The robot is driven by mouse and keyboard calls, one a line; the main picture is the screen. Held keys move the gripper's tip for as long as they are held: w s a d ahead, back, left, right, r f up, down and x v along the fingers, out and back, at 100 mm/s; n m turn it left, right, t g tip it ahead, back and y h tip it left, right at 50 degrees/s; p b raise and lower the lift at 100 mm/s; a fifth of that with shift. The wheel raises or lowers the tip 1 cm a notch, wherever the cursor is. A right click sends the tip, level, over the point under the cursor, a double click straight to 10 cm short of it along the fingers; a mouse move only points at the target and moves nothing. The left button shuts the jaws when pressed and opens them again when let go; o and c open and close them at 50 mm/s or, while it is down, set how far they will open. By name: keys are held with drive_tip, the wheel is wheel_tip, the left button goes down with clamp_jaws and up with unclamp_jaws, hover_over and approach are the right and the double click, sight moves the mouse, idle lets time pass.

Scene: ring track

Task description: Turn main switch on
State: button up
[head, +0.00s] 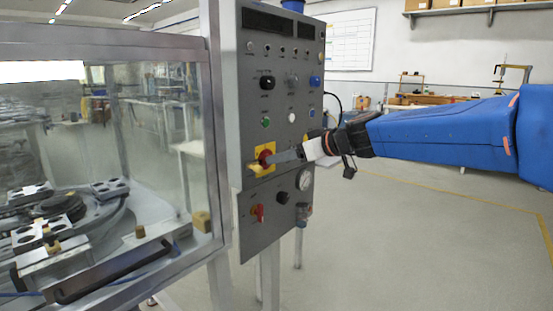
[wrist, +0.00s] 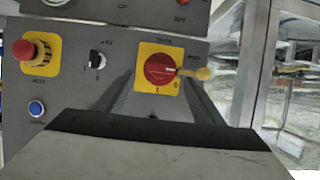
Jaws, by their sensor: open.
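The main switch is a red rotary knob (head: 265,158) on a yellow plate, low on the left part of a grey control panel (head: 258,92). It also shows near the middle of the wrist view (wrist: 160,68), where the panel appears upside down. A small tan-yellow piece (wrist: 196,73) sticks out beside the knob there. My gripper (head: 277,158) comes in from the right and its fingertips are close in front of the switch. In the wrist view its two dark fingers (wrist: 160,88) are apart and empty, one toward each side of the knob. Whether they touch it I cannot tell.
A red emergency-stop button (wrist: 24,50), a black selector (wrist: 97,61) and a blue button (wrist: 36,108) sit beside the switch. A glazed machine enclosure (head: 212,120) stands left. The floor at right is clear.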

drive_tip(key=shift+x, duration=1.95)
drive_tip(key=c, duration=1)
drive_tip(key=shift+c, duration=0.2)
drive_tip(key=shift+w+d+f+m+g+y, duration=0.25)
drive_tip(key=shift+m+g+y, duration=0.6)
drive_tip(key=shift+m, duration=1.4)
drive_tip(key=shift+w+d+f+m+g+y, duration=0.15)
drive_tip(key=shift+f+m+g+y, duration=0.2)
drive_tip(key=shift+m+y, duration=1.45)
drive_tip(key=shift+w+d+f+m+g+y, duration=0.25)
drive_tip(key=shift+m+g+y, duration=0.35)
drive_tip(key=shift+m, duration=2.05)
drive_tip(key=shift+a+f, duration=0.1)
